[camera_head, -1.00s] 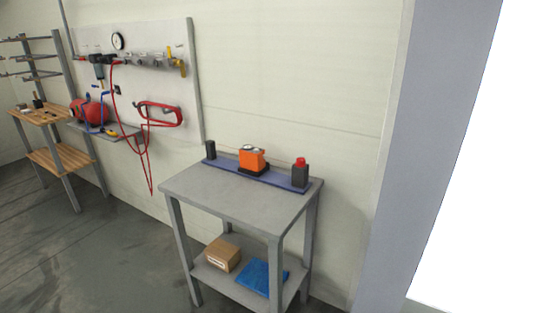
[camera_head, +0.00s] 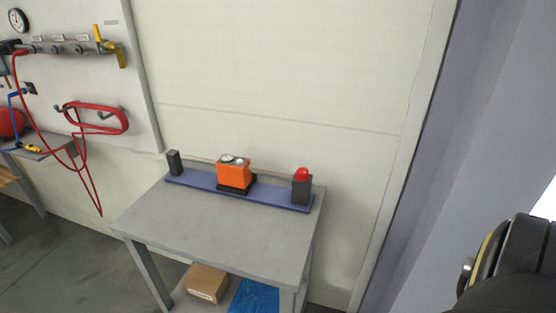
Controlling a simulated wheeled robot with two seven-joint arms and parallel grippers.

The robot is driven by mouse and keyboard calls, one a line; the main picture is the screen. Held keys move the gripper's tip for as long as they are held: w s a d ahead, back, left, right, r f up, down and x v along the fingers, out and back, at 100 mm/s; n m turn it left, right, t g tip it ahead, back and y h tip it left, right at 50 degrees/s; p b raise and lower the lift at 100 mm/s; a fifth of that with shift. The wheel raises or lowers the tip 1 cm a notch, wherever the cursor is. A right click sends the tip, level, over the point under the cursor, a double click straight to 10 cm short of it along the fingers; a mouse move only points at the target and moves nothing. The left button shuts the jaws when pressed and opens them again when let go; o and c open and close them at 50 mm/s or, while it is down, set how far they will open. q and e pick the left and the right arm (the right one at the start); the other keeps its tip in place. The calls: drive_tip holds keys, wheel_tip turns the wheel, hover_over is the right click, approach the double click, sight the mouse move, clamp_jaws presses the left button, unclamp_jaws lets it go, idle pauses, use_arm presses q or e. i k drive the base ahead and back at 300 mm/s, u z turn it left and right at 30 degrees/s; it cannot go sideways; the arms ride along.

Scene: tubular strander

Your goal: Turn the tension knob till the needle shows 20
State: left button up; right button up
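A red knob (camera_head: 302,174) sits on top of a dark block (camera_head: 301,190) at the right end of a blue base rail (camera_head: 205,181). An orange box (camera_head: 234,174) stands on the middle of the rail. A small round white dial (camera_head: 228,158) shows on top of the box; its needle is too small to read. A dark post (camera_head: 174,163) stands at the rail's left end. Neither gripper shows. A dark rounded part of my own arm fills the lower right corner, away from the table.
The rail lies along the back of a grey table (camera_head: 205,225) whose front is bare. A cardboard box (camera_head: 205,283) and a blue item (camera_head: 254,297) lie on its lower shelf. A hose panel (camera_head: 95,70) hangs at left, and a grey column (camera_head: 440,130) stands at right.

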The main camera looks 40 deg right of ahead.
sight(302, 173)
drive_tip(key=z, duration=0.6)
drive_tip(key=i, duration=0.85)
drive_tip(key=z, duration=1.1)
drive_tip(key=i, duration=0.2)
drive_tip(key=z, duration=0.25)
